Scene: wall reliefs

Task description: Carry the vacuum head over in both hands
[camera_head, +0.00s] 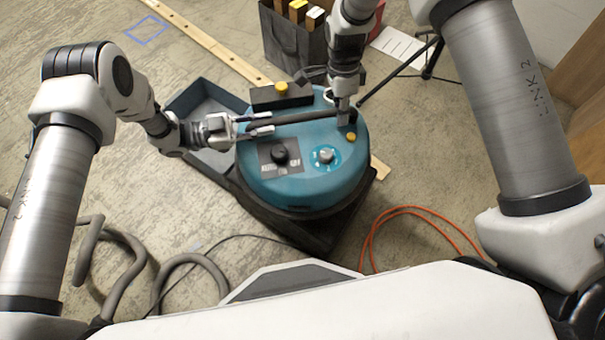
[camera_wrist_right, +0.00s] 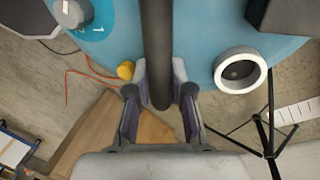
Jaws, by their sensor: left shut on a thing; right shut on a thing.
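The vacuum head (camera_head: 310,178) is a round teal lid with a black knob, a light dial and yellow parts. A black bar handle (camera_head: 300,118) crosses its top. My left gripper (camera_head: 264,127) is shut on the handle's left end. My right gripper (camera_head: 344,112) is shut on its right end, from above. In the right wrist view the handle (camera_wrist_right: 157,40) runs between the fingers of my right gripper (camera_wrist_right: 160,82). The head is over a dark base (camera_head: 300,225); I cannot tell whether they touch.
A grey tray (camera_head: 205,105) is left of the head. A black bag (camera_head: 292,42) and a tripod (camera_head: 432,60) stand behind. A grey hose (camera_head: 125,265) and an orange cord (camera_head: 405,210) lie on the floor. A wooden strip (camera_head: 215,45) lies at back left.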

